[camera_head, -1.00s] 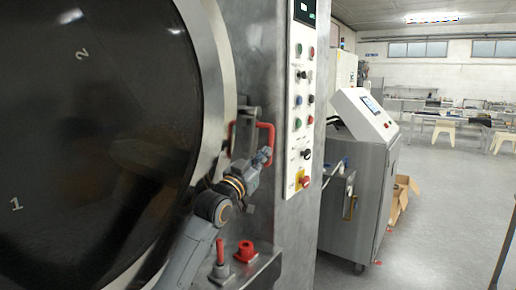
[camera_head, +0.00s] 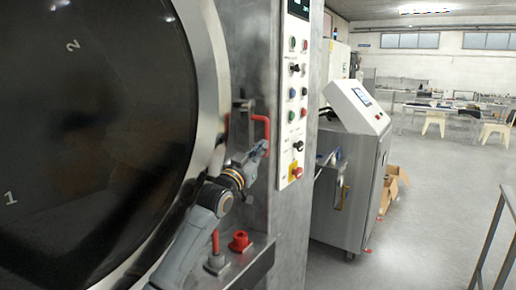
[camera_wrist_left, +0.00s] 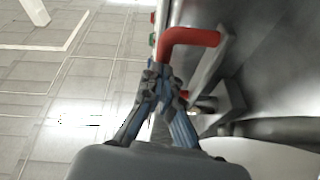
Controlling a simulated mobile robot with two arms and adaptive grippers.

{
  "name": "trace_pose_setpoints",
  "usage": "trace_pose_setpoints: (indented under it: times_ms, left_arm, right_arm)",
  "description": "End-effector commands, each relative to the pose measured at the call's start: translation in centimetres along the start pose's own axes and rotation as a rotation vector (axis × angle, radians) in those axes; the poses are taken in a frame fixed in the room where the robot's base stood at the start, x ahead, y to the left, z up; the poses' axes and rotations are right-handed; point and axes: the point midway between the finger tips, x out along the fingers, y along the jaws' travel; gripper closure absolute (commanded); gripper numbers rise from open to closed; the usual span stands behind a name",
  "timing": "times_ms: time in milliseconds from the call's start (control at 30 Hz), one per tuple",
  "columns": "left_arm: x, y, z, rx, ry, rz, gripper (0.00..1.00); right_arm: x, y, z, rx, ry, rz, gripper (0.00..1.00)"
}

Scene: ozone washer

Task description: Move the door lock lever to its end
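The door lock lever appears to be the red bent bar (camera_head: 264,128) beside the rim of the large round door (camera_head: 214,90). In the left wrist view this red bar (camera_wrist_left: 190,37) bends down to the fingertips. My left gripper (camera_head: 260,150) is at the bar's lower end. In the left wrist view its fingers (camera_wrist_left: 161,78) converge to a narrow gap and appear shut on that end, which they partly hide. My right gripper is not in view.
A control panel (camera_head: 294,95) with buttons stands just right of the lever. Below are a red upright handle (camera_head: 215,241) and a red knob (camera_head: 240,240) on a metal ledge. A metal cabinet (camera_head: 345,195) stands further right, with open floor beyond.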

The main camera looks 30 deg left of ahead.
Motion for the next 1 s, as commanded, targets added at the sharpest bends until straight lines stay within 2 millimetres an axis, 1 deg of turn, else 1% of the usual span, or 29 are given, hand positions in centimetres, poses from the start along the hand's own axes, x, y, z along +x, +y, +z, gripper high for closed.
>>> trace_pose_setpoints:
  times_ms: [33, 167, 267, 367, 500, 600, 700, 833, 1000]
  left_arm:
    - [0.2, -0.3, -0.6, 0.000, 0.010, -0.005, 1.00]
    - [0.0, -0.3, -0.6, 0.000, 0.011, -0.005, 1.00]
    - [-0.9, -0.3, -0.6, 0.001, 0.010, -0.004, 1.00]
    - [-2.4, -0.2, -0.5, 0.002, 0.007, -0.003, 1.00]
    - [-4.9, -0.3, -0.6, 0.001, 0.008, -0.003, 1.00]
    - [-6.5, -0.3, -0.7, 0.001, 0.009, -0.004, 1.00]
    - [-7.6, -0.3, -0.8, 0.001, 0.009, -0.003, 1.00]
    - [-8.3, -0.3, -0.9, 0.001, 0.009, -0.004, 1.00]
    - [-8.4, -0.3, -0.9, 0.000, 0.010, -0.004, 1.00]
  right_arm:
    - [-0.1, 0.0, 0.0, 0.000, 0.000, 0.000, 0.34]
    - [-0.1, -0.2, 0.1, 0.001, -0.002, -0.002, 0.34]
    - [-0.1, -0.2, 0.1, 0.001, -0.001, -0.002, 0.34]
    - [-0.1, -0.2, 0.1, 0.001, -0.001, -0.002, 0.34]
    - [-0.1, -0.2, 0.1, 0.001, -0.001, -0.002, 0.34]
    - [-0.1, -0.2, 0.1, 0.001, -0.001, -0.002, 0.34]
    - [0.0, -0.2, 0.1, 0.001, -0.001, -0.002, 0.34]
    - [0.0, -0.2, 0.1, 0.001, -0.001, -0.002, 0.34]
    - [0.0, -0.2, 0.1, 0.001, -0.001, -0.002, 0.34]
